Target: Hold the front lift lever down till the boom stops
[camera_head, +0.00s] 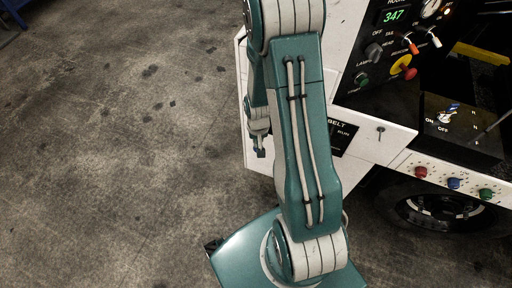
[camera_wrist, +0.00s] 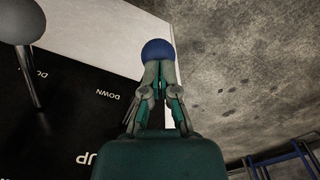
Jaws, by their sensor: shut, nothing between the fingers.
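A blue ball knob (camera_wrist: 158,48) shows in the wrist view, directly beyond my fingertips. My gripper (camera_wrist: 158,66) is shut and empty, and its tips overlap the lower edge of the knob. I cannot tell whether they touch it. The knob's stem is hidden. A lever with a grey ball knob (camera_wrist: 22,22) stands to the left on a black panel (camera_wrist: 75,100) lettered UP and DOWN. No lettering says which lever is the front lift one. In the head view my gripper (camera_head: 259,151) is beside the white loader body, and neither lever shows. The boom cannot be made out.
A control panel with dials, switches and a red-yellow button (camera_head: 403,67) is at upper right. Red, blue and green buttons (camera_head: 453,183) line a white ledge above a wheel (camera_head: 440,210). A blue frame (camera_wrist: 280,165) stands lower right in the wrist view.

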